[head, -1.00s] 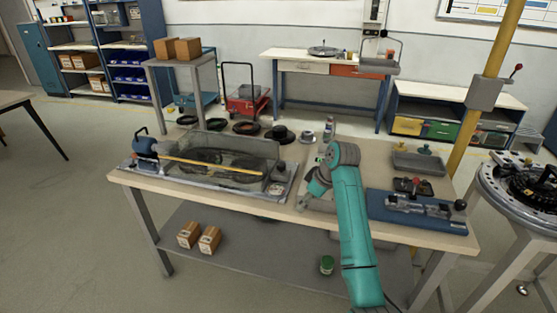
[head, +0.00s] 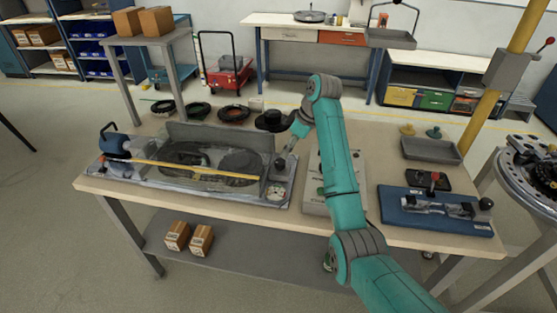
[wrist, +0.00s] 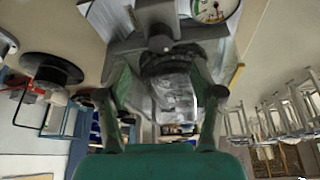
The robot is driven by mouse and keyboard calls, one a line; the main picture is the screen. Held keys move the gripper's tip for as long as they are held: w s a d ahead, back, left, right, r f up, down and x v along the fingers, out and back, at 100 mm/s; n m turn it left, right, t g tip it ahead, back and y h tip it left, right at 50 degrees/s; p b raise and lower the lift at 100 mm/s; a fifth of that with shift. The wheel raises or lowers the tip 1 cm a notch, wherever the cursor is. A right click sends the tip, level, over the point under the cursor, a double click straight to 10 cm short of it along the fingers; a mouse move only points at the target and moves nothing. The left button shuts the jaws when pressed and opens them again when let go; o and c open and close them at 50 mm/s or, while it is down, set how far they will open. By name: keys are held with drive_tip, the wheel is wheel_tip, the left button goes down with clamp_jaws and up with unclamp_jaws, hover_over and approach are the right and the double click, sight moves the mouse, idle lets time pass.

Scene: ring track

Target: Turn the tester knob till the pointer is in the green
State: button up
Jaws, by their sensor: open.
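The tester (head: 105,172) is a long grey unit with a clear cover and a yellow bar on the table's front left. Its small round dial (head: 277,192) is at its right end and also shows cut off at the top of the wrist view (wrist: 212,8). The pointer's reading is too small to tell. A dark knob (head: 280,166) sits just behind the dial. My gripper (head: 290,150) is just above and beside the knob, coming from the right. In the wrist view my gripper (wrist: 160,96) is open, its two fingers apart, with grey tester parts beyond them.
A grey panel (head: 345,165) lies right of the tester, partly behind my arm. A blue fixture (head: 400,218) and a grey tray (head: 430,150) are farther right. Several dark rings (head: 235,113) lie along the back edge. A yellow post (head: 490,90) stands at the right.

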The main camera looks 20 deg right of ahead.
sight(281, 162)
drive_tip(key=x, duration=0.8)
drive_tip(key=shift+w+a+f, duration=0.1)
drive_tip(key=shift+f, duration=0.3)
drive_tip(key=c, duration=1.1)
drive_tip(key=shift+c, duration=0.2)
